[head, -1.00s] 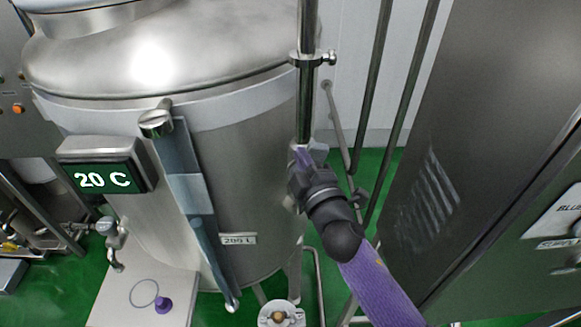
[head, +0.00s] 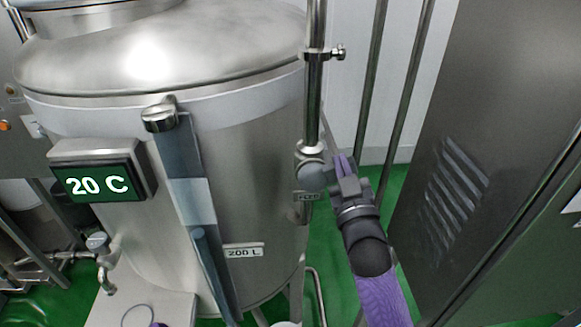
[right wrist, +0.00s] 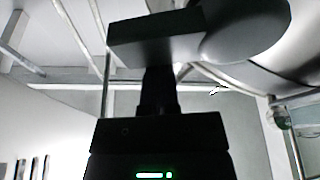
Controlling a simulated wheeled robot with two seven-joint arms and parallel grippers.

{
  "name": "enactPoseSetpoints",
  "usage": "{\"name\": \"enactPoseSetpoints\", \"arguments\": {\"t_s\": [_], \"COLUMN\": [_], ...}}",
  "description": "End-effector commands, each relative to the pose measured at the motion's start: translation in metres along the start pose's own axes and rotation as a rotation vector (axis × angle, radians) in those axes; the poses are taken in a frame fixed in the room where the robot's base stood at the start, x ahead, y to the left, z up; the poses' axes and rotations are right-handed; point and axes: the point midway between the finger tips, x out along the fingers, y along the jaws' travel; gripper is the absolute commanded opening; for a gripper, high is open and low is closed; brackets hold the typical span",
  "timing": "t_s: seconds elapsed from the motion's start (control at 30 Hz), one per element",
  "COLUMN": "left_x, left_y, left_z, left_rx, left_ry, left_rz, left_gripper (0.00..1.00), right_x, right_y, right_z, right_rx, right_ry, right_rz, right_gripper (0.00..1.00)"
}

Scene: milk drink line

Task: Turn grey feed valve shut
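The grey feed valve (head: 312,173) shows in the head view as a rounded grey body on the vertical steel pipe, above a small label plate. My right gripper (head: 345,162), with purple fingertips, is just right of the valve at about its height, pointing up. Whether its fingers touch the valve is unclear. The fingertips look close together, but I cannot tell whether they are open or shut on anything. In the right wrist view, the gripper's dark block hides the fingers, beside a large rounded dark shape.
The steel tank (head: 150,60) with its 20 C display (head: 97,183) fills the left. The vertical pipe (head: 315,95) rises above the valve, and thinner pipes (head: 370,90) stand behind. A dark cabinet (head: 490,150) limits room on the right. Green floor shows between.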

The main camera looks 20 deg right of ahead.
Motion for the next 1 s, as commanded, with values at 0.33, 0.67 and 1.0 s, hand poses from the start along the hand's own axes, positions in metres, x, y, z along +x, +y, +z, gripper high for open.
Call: {"name": "enactPoseSetpoints", "arguments": {"t_s": [0.33,0.67,1.0], "left_x": [0.006,0.007,0.007], "left_y": [-0.001,-0.001,-0.001], "left_z": [0.001,0.002,0.002], "left_rx": [0.002,0.002,0.002], "left_ry": [-0.002,-0.003,-0.003], "left_rz": [-0.001,-0.002,-0.002], "left_gripper": [0.00,0.00,0.00], "right_x": [-0.004,-0.005,-0.005], "right_y": [0.006,0.007,0.007], "right_z": [0.013,0.018,0.018], "right_rx": [0.202,0.281,0.289], "right_ry": [0.000,0.000,0.001], "right_rz": [0.071,0.098,0.100], "right_gripper": [0.00,0.00,0.00]}}
